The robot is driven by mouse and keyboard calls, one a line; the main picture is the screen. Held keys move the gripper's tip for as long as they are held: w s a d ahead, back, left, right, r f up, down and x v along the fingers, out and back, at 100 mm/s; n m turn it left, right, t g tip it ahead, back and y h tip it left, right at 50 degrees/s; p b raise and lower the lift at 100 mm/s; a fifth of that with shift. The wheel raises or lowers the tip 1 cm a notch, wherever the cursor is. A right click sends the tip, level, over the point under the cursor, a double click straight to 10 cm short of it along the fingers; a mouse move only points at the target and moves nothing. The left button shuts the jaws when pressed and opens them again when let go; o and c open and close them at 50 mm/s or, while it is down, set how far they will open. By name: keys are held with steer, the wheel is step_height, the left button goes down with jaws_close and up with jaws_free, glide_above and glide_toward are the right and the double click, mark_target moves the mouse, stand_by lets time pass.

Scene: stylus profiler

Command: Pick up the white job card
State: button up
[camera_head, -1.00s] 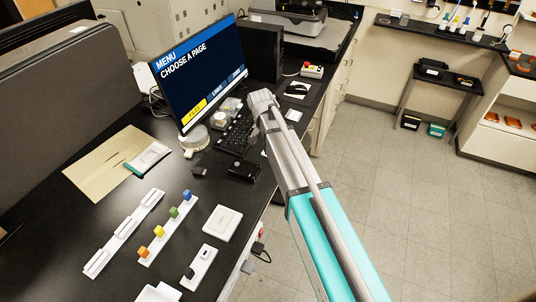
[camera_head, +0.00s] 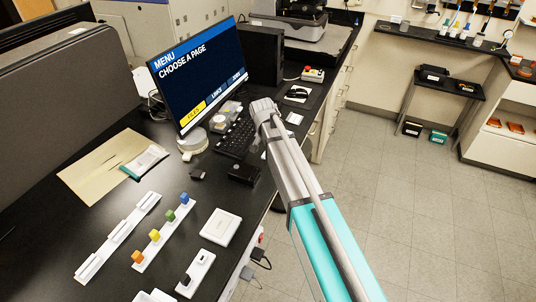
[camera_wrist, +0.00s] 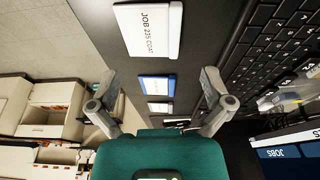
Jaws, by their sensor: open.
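The white job card (camera_wrist: 148,30), printed "JOB 225 COAT", lies on the dark desk at the top of the wrist view. My gripper (camera_wrist: 160,85) is open and empty, with one finger on each side of the picture. The card lies beyond the fingertips in the picture, apart from them. A smaller blue-edged card (camera_wrist: 157,86) and a small white piece (camera_wrist: 160,107) show between the fingers. In the head view my gripper (camera_head: 263,108) is over the desk by the keyboard. A small white item (camera_head: 294,118) lies beside it there; I cannot tell whether it is the job card.
The keyboard (camera_head: 238,137) and monitor (camera_head: 198,75) are left of my gripper. A black box (camera_head: 243,173) sits nearer. A red-and-yellow button box (camera_head: 313,75) stands farther back. A rack with coloured blocks (camera_head: 160,235) is at lower left. Open floor lies right of the desk.

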steer(key=shift+f, duration=0.1)
steer(key=shift+b+x, duration=2.55)
steer(key=shift+s+d, duration=0.1)
steer(key=shift+d, duration=0.1)
steer(key=c, duration=1.1)
steer(key=shift+o, duration=0.2)
